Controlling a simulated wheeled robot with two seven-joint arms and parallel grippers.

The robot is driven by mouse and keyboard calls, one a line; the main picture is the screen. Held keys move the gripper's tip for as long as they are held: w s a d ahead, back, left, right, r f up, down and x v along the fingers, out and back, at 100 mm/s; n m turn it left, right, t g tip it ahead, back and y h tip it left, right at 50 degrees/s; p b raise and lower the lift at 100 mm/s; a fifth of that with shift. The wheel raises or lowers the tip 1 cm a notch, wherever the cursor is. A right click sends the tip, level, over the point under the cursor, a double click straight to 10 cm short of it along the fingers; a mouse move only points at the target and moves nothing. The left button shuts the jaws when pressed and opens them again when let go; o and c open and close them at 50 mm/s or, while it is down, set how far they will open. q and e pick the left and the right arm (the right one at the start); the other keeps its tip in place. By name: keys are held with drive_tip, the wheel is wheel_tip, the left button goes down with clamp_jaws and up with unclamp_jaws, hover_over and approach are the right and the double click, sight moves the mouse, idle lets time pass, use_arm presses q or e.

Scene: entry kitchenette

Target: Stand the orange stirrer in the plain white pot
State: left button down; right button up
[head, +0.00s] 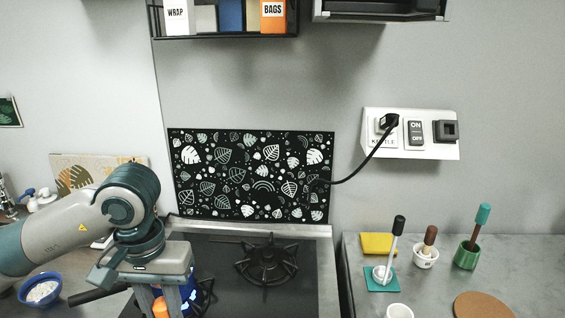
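My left gripper (172,303) points down over the dark hob at the lower left, its fingers partly cut off by the bottom edge. An orange piece (160,308) shows at its fingers; it may be part of the orange stirrer, but I cannot tell whether the fingers are shut on it. A plain white pot (399,311) is at the bottom edge on the right counter, with only its upper part in view. No stirrer shows standing in it. My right gripper is not in view.
A white pot with a mark (426,259) holds a brown-topped stirrer. A green pot (467,257) holds a teal-topped one. A black-topped stirrer (397,235) stands in a small white holder on a teal mat (381,283). A cork disc (483,306) and yellow pad (379,243) lie nearby.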

sight(161, 303)
use_arm(q)
drive_tip(key=shift+r+p, duration=0.45)
drive_tip(key=shift+r, duration=1.4)
